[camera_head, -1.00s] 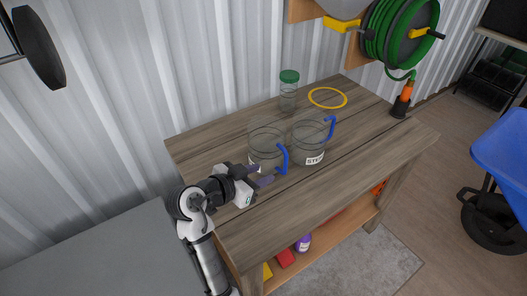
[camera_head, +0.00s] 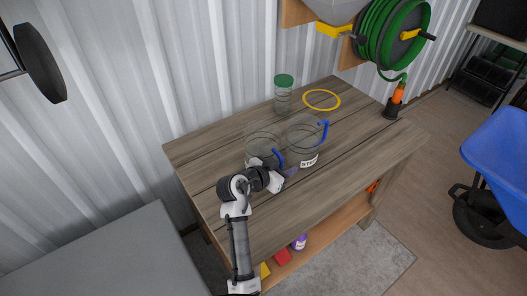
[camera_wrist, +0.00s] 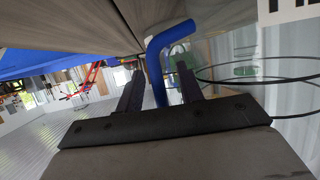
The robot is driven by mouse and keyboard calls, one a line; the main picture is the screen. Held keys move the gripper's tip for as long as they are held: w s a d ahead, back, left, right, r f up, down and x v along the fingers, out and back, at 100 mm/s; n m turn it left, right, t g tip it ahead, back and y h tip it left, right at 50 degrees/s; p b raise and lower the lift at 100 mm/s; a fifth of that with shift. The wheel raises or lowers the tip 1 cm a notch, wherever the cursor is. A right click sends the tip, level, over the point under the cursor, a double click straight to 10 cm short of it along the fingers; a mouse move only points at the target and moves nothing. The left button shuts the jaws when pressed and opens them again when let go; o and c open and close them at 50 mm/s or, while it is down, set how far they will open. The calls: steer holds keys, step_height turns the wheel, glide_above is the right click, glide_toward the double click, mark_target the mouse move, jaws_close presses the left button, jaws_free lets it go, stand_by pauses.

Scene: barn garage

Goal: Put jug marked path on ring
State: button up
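Two clear jugs with blue handles stand side by side on the wooden workbench (camera_head: 215,150). The right jug (camera_head: 303,142) has a white label that seems to begin with "STE". No label is readable on the left jug (camera_head: 260,135), partly hidden by my arm. The yellow ring (camera_head: 322,100) lies flat and empty behind the right jug. My gripper (camera_head: 291,172) is low beside the left jug's handle (camera_head: 278,158). In the wrist view my gripper (camera_wrist: 158,85) is open, with a blue handle (camera_wrist: 157,62) between its fingers and gaps visible. A cut-off label (camera_wrist: 290,8) shows at the top.
A jar with a green lid (camera_head: 284,95) stands behind the jugs, left of the ring. A hose nozzle in a dark holder (camera_head: 394,103) stands at the bench's right end. A green hose reel (camera_head: 392,35) hangs above. The bench's front right is clear.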

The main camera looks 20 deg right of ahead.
steer(key=shift+w+d+f, duration=0.1)
steer(key=shift+d, duration=0.05)
jaws_close()
stand_by(0.4)
